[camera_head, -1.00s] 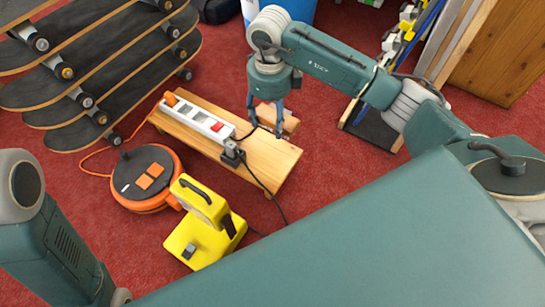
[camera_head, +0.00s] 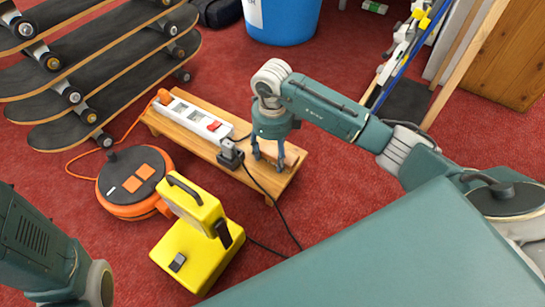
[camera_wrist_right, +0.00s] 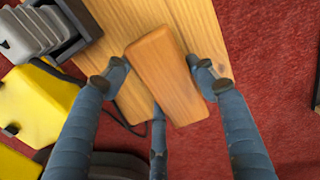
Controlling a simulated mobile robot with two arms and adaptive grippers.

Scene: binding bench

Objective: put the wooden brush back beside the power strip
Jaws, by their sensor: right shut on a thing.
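The wooden brush is a plain orange-brown block (camera_wrist_right: 165,72) between the fingers of my right gripper (camera_wrist_right: 160,72) in the right wrist view. The gripper is shut on its sides; no bristles show. In the head view my right gripper (camera_head: 268,165) is over the right end of a low wooden bench (camera_head: 178,126), with the brush (camera_head: 270,148) partly hidden by the fingers. I cannot tell whether the brush touches the bench. The white power strip (camera_head: 195,119) lies on the bench to the gripper's left. My left gripper is out of view.
A black plug (camera_head: 230,154) with a trailing cable sits at the strip's right end. An orange cable reel (camera_head: 133,182) and a yellow work lamp (camera_head: 195,245) stand in front. Skateboards (camera_head: 110,75) are at left, a blue bin (camera_head: 283,20) behind. Red carpet is free right of the bench.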

